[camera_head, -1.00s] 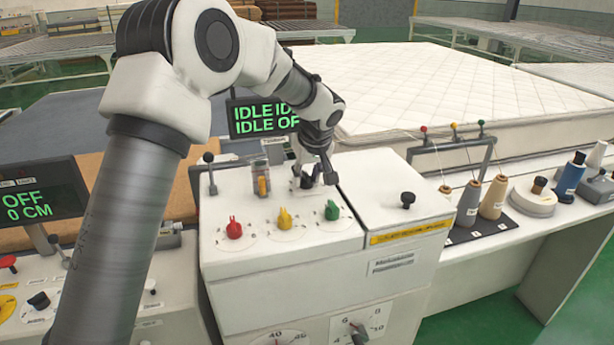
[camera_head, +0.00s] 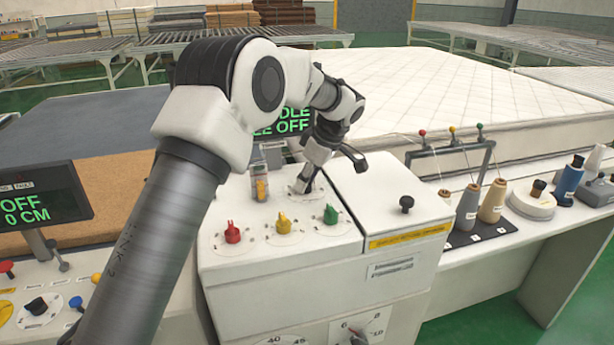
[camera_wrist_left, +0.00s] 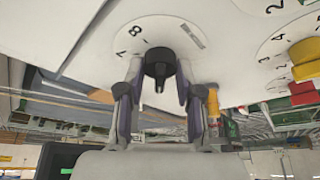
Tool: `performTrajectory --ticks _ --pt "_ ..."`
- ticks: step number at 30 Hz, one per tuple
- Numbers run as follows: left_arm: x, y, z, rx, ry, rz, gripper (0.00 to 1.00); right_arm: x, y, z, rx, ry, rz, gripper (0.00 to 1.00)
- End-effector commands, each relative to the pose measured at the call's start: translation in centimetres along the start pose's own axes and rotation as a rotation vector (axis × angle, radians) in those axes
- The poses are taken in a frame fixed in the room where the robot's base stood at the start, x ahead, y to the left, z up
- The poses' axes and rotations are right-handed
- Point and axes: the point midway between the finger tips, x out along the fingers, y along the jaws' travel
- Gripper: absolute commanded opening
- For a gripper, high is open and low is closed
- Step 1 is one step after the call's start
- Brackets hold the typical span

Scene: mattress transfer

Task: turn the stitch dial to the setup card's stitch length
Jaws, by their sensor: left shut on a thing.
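My left gripper (camera_head: 303,186) reaches down onto the back of the white machine top, behind the coloured knobs. In the left wrist view the gripper (camera_wrist_left: 159,82) is shut on a black dial knob (camera_wrist_left: 159,60), with one finger on each side. The knob sits on a white round scale (camera_wrist_left: 150,38); an 8 is readable on it and other marks are partly hidden. In the head view the gripper covers this dial. A second dial (camera_head: 358,335) with numbers shows on the machine front, cut by the frame bottom. No setup card is clearly readable. My right gripper is not in view.
Red (camera_head: 232,233), yellow (camera_head: 283,223) and green (camera_head: 330,214) knobs stand close in front of the gripper. A small clear-and-orange holder (camera_head: 260,183) stands just left of it. A dark screen (camera_head: 290,123) is behind, partly covered by my arm. Thread cones (camera_head: 467,208) stand right.

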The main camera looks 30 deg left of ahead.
Motion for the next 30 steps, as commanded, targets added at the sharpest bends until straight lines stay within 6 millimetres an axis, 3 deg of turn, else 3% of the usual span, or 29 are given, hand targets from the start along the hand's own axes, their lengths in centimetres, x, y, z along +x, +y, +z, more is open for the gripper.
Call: performTrajectory --ticks 20,21,22,30 --pt "0.19 -0.04 0.05 -0.070 -0.001 -0.033 0.00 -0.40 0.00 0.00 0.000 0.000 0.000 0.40" --pt "0.19 -0.04 0.05 -0.070 -0.001 -0.033 0.46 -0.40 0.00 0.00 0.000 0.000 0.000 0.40" --pt "0.19 -0.04 0.05 -0.070 -0.001 -0.033 0.56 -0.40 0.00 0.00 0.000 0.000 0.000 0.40" --pt "0.08 0.00 0.02 -0.069 0.000 -0.030 0.59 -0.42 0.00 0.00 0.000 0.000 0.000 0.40"
